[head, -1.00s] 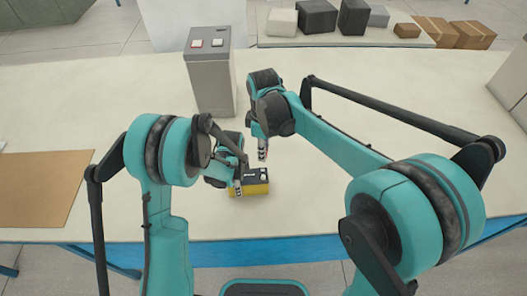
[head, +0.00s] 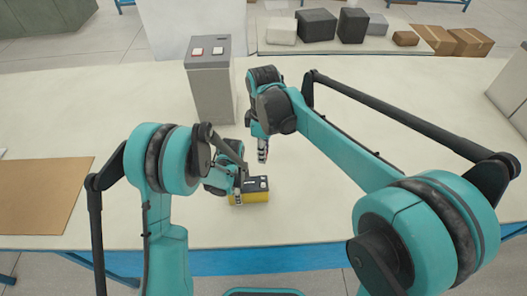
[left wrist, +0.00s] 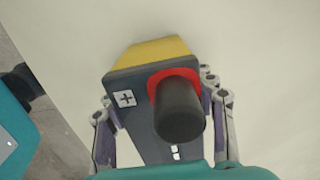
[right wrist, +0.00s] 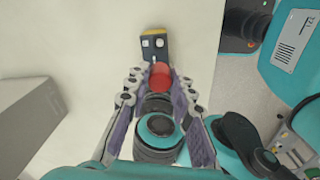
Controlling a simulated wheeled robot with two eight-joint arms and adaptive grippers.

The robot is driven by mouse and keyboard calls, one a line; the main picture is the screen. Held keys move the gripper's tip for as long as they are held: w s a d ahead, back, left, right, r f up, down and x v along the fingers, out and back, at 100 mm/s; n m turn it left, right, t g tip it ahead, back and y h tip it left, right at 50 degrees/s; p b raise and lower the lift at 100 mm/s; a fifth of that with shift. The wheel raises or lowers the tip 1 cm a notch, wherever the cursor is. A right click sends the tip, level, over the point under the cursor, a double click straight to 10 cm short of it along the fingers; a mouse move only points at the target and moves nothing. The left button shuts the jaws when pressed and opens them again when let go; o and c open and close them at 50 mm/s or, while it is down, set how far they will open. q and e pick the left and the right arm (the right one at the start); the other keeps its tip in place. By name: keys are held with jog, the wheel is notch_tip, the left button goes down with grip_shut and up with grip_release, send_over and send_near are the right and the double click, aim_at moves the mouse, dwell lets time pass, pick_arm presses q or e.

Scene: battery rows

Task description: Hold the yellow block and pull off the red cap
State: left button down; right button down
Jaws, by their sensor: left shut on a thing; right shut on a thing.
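The yellow block (head: 248,197), with a dark top, is low over the near part of the table in the head view. My left gripper (head: 238,190) is shut on it. In the left wrist view, the block's yellow end (left wrist: 155,52) shows between the fingers, beside a plus label and a dark cylinder ringed in red. My right gripper (head: 262,158) points down behind and above the block, with a gap between them in the head view. In the right wrist view, it is shut on the red cap (right wrist: 160,76), and the block (right wrist: 155,45) shows beyond it.
A tall grey box (head: 210,85) with a red and a white button stands behind the grippers. A brown board (head: 42,195) lies at the left. Grey blocks and cartons (head: 470,42) stand at the back. The table right of the block is partly covered by my right arm.

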pick_arm(q)
jog(key=shift+c, duration=2.4)
grip_release()
jog(key=shift+r, duration=0.1)
notch_tip(320, 180, up, 12)
jog(key=shift+f, duration=0.1)
